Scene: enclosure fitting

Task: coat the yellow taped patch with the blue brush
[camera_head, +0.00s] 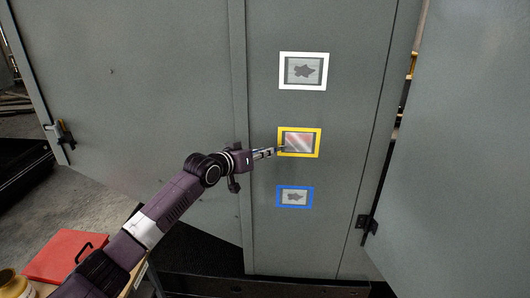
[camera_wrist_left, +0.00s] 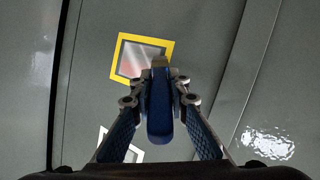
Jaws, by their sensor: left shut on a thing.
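The yellow taped patch (camera_head: 315,155) is in the middle of a column of three framed patches on the grey cabinet. Its inside shows a reddish and pale, shiny surface without the dark blot seen in the other two. My left gripper (camera_head: 266,153) is at the patch's left edge. I cannot tell whether the tip touches the surface. My right gripper is not in view.
A white-framed patch (camera_head: 303,87) is above and a blue-framed patch (camera_head: 294,205) below, each with a dark blot. A cabinet door (camera_head: 455,150) stands at the right. A red box (camera_head: 62,256) and a jar (camera_head: 14,285) are at the lower left.

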